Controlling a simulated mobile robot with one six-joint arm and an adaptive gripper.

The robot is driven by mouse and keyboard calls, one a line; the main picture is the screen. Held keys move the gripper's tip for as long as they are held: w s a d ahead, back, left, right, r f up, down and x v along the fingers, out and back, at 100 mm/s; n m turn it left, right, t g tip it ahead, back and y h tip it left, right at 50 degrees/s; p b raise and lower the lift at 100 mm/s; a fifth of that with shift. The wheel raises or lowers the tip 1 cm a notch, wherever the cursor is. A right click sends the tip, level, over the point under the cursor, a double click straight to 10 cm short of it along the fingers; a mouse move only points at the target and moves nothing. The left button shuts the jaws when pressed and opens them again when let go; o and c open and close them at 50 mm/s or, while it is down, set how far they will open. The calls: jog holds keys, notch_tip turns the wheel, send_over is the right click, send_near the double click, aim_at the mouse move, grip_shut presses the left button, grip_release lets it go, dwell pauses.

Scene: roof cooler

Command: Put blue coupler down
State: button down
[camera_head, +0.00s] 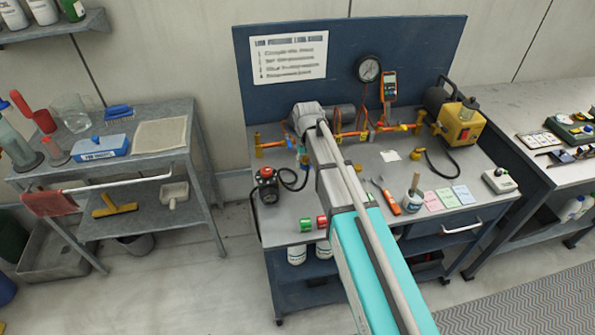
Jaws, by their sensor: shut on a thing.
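My arm reaches from the bottom right up over the workbench (330,262), and its wrist is in front of the pipework. My gripper (298,135) is below the wrist, small and mostly hidden by the arm. A small blue piece, apparently the blue coupler (302,149), shows just under it at the left side of my arm, near the copper pipe (268,144). The fingertips are too small and covered to make out. I cannot tell whether the blue piece touches the pipe or the bench top.
A black-and-red device with a hose (267,186) stands at the left of the bench. Red and green rolls (306,224) lie at the front edge. A cup (412,200), coloured notes (447,197) and a yellow pump (460,122) are at the right.

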jog(key=b, duration=0.6)
send_over(300, 174)
jog(key=f, duration=0.6)
jog(key=shift+s+d+f, duration=0.2)
jog(key=shift+s+f, duration=0.05)
jog(key=shift+s, duration=0.1)
jog(key=shift+w+a+f+b, duration=0.15)
jog(key=shift+w+f+b, duration=0.3)
jog(key=shift+f+b, duration=1.5)
jog(key=shift+f, duration=0.05)
jog(key=shift+s+f+b, duration=0.1)
jog(key=shift+f+b, duration=0.45)
jog(key=shift+c, duration=0.8)
grip_release()
